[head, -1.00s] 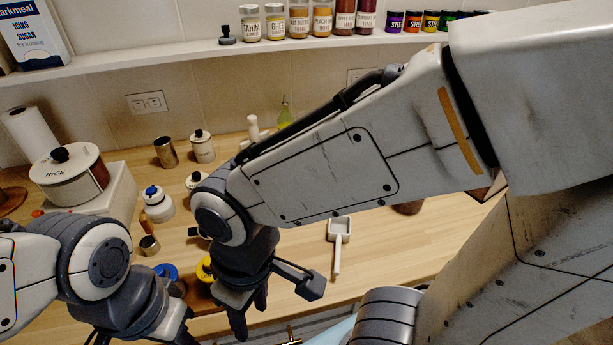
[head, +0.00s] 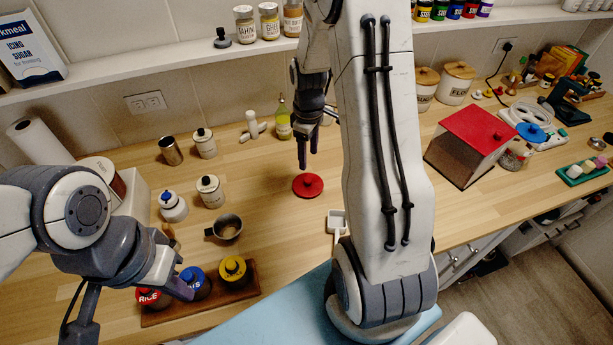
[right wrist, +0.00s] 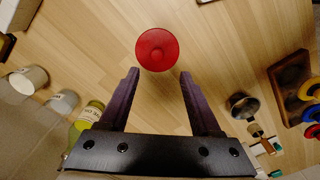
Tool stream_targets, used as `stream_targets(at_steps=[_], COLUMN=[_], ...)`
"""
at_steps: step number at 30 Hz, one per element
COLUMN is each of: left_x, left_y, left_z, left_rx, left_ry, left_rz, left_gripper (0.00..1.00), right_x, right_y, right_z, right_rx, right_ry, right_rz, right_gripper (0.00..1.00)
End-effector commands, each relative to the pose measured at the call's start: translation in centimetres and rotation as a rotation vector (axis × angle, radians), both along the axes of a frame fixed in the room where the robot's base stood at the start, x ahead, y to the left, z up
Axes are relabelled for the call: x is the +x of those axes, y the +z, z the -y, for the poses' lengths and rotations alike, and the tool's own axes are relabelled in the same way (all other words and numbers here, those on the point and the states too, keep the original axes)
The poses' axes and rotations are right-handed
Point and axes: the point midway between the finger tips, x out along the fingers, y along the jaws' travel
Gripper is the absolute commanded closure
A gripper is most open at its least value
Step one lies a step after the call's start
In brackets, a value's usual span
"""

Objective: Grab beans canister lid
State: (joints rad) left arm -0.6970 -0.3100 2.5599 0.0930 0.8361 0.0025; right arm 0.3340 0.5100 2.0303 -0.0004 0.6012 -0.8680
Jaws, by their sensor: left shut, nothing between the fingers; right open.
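A round red lid (head: 308,186) with a central knob lies flat on the wooden counter. No label is readable on it, so I cannot tell whether it is the beans lid. My right gripper (head: 307,158) is open and points down just behind the lid in the head view. In the right wrist view the red lid (right wrist: 157,49) lies beyond and between the open fingers of my right gripper (right wrist: 158,77), apart from them. My left gripper (head: 186,291) is shut and empty, by the canisters at the lower left.
A wooden rack (head: 228,300) holds canisters with red, blue (head: 193,281) and yellow (head: 233,268) lids. A metal cup (head: 226,228) and white canisters stand left. A green bottle (head: 283,122) stands behind my right gripper. A red-topped box (head: 478,135) is at right.

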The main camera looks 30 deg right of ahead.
Motion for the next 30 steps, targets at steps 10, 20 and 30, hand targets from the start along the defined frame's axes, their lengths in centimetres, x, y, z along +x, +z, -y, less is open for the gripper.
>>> stream_targets(at_steps=[10,20,30], left_x=[0.0,0.0,0.0], left_y=[1.0,3.0,3.4], left_z=[0.0,0.0,0.0], left_rx=[0.000,0.000,0.000], left_ry=[0.001,-0.001,-0.003], left_rz=[0.000,0.000,0.000], left_gripper=[1.00,1.00,1.00], right_x=[0.1,0.6,0.7], right_y=[-4.5,-7.5,-9.8], right_z=[-0.1,0.1,0.2], right_rx=[0.000,0.002,0.000], right_ry=[0.003,0.002,0.002], right_rz=[-0.001,-0.005,0.000], right_gripper=[0.35,0.35,0.35])
